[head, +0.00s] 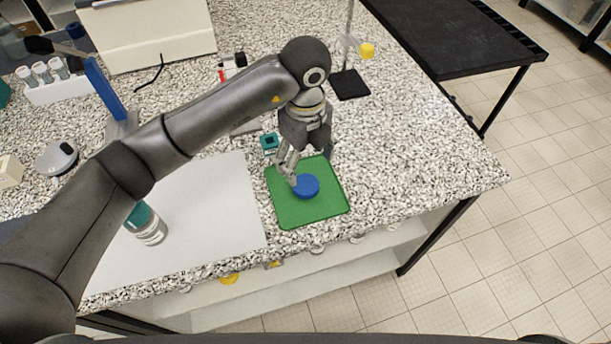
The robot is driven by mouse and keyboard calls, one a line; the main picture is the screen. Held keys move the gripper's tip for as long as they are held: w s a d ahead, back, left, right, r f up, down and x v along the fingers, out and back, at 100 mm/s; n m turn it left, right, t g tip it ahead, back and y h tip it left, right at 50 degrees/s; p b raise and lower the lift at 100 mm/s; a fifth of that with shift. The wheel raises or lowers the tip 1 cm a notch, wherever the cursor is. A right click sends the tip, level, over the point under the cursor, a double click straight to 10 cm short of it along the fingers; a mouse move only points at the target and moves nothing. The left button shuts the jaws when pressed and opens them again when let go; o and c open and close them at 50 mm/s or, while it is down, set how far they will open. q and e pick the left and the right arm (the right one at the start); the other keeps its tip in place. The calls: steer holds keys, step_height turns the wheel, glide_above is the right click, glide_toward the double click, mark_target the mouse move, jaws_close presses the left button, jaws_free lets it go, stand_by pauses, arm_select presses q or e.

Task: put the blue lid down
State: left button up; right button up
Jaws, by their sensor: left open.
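The blue lid (307,186) is a small round disc. It lies on the green mat (312,211) near the front right of the speckled bench. My left gripper (298,176) points down just above and beside the lid, at its upper left. Its fingers are open, and one finger covers part of the lid's left edge. I cannot tell whether a finger touches the lid. My right gripper is not in view.
A clear bottle with a teal band (147,223) stands on the white sheet (215,205) left of the mat. A small teal-topped item (269,142) stands behind the mat. A stand with a black base (349,85) is further back. The bench right of the mat is clear.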

arm_select(q)
step_height(320, 180, up, 4)
steer(key=shift+b, duration=0.35)
